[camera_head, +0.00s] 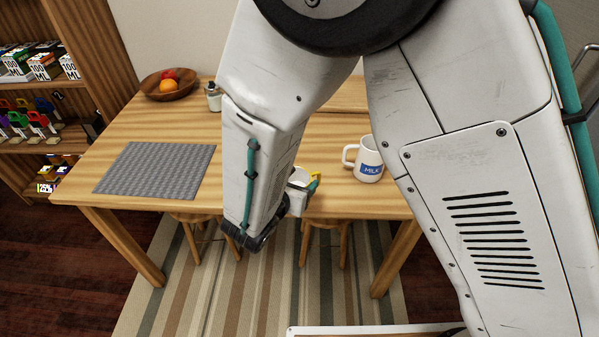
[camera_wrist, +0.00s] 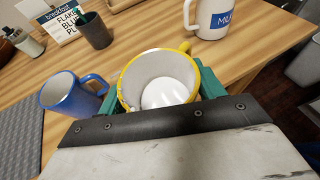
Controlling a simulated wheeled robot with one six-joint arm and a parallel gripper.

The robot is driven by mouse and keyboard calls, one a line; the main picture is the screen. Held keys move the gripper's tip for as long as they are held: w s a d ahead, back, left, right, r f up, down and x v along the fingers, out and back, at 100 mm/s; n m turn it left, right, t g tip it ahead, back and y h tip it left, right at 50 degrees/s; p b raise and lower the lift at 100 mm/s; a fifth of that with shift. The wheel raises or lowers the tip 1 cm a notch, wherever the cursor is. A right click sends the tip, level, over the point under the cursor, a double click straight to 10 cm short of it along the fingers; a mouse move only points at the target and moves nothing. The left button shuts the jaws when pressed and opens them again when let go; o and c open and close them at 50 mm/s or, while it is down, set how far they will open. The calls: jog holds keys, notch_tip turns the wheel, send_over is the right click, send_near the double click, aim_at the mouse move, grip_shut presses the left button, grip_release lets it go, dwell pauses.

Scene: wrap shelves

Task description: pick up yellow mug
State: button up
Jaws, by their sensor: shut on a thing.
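The yellow mug (camera_wrist: 129,73) is close in front of the wrist camera, its pale inside and yellow rim facing the camera and its handle at the far side. My gripper (camera_wrist: 158,88) is shut on it, with a teal finger at its left and right sides. In the head view only a small yellow part of the mug (camera_head: 316,177) shows beside my wrist, over the table's front part. My arm hides the rest. I cannot tell whether its base touches the table.
A blue mug (camera_wrist: 72,95) stands close to the left of the yellow one. A white milk mug (camera_head: 369,160) stands to the right. A grey mat (camera_head: 155,168) lies on the table's left (camera_head: 120,130).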

jog(key=shift+s+a+r, duration=0.1)
jog(key=shift+s+a, duration=0.1)
jog(key=shift+s, duration=0.7)
jog(key=shift+s+a+r, duration=0.1)
jog(key=shift+s+a, duration=0.1)
jog(key=shift+s, duration=0.65)
dwell(0.8)
